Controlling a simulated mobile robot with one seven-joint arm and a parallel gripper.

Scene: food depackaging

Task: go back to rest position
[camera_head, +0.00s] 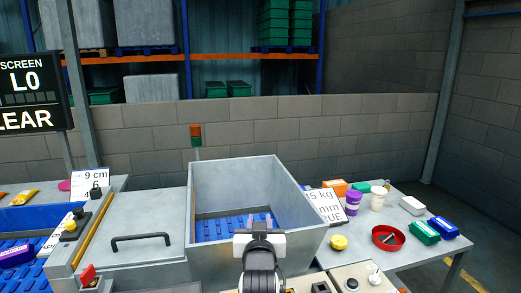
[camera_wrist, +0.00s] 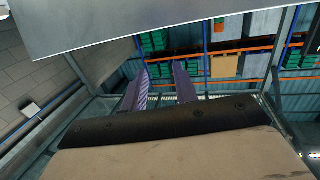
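My gripper (camera_head: 260,218) is in the lower middle of the head view, in front of the grey hopper (camera_head: 228,176) and overlapping its blue slatted floor in the picture. In the wrist view my gripper (camera_wrist: 160,84) shows two purple fingers standing apart with nothing between them. The wrist camera faces the shelving and the wall, not a work surface. My wrist hides part of the hopper's front wall.
Left of the hopper is a grey lid with a black handle (camera_head: 141,238) and a blue conveyor (camera_head: 40,222). At right a table (camera_head: 419,252) carries a red dish (camera_head: 388,238), a purple jar (camera_head: 353,203) and several packages. A signal light (camera_head: 195,135) stands behind the hopper.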

